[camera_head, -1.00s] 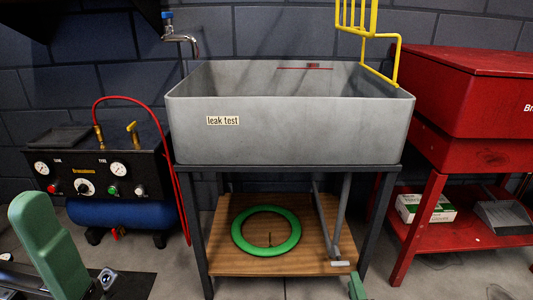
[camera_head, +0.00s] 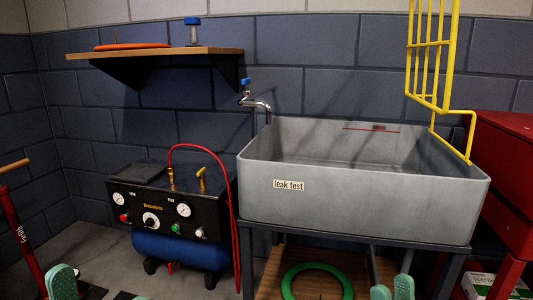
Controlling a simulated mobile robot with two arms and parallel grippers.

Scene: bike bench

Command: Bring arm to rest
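My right gripper (camera_head: 392,289) shows at the bottom edge, right of centre, in front of the stand under the sink. Its two green fingertips stand slightly apart with nothing seen between them. My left gripper (camera_head: 70,283) shows at the bottom left corner, in front of the floor left of the compressor. Its green fingertips are partly cut off by the frame, and I see no object in it. Neither gripper touches anything that I can see.
The grey leak test sink (camera_head: 365,205) stands right of centre, with a green ring (camera_head: 290,284) on the shelf below. A black and blue compressor (camera_head: 165,215) stands left of it. A wooden shelf (camera_head: 150,52) juts from the wall. A yellow rack (camera_head: 445,108) hangs at right.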

